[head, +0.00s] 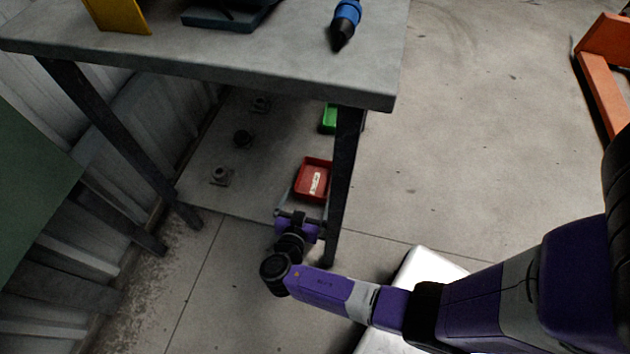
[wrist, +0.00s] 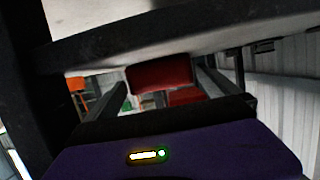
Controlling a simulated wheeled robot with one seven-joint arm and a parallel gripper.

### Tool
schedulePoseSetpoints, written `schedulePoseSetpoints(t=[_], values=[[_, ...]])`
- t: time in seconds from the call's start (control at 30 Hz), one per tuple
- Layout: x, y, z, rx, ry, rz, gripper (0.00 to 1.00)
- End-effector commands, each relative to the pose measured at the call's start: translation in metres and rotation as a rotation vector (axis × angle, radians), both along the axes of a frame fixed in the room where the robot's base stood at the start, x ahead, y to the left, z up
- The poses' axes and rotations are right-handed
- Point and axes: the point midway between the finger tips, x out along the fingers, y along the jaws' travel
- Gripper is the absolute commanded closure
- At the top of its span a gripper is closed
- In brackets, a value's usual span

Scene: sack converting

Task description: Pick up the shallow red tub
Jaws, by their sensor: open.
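The shallow red tub (head: 313,180), with a white label, rests on the grey surface under the table, beside the table's right front leg. My gripper (head: 302,211) is under the table's front edge, just in front of the tub. In the wrist view, the gripper (wrist: 165,92) is open, with its fingers spread to left and right. A red face (wrist: 160,75) shows between and beyond them, and a second red patch (wrist: 185,97) shows lower down. Whether both belong to the tub, I cannot tell. No contact between fingers and tub is visible.
The table (head: 230,62) overhangs my gripper, and its dark leg (head: 343,175) stands close on the right. A green bin (head: 329,118) is behind the tub. Several grey fittings (head: 220,175) stand to the left. Open floor lies right of the table.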

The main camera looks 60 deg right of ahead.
Motion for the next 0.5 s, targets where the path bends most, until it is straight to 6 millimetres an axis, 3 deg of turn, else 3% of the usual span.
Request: schedulePoseSetpoints(t=[0.5], values=[[0.021,-0.057,-0.015,0.000,0.000,0.000,0.00]])
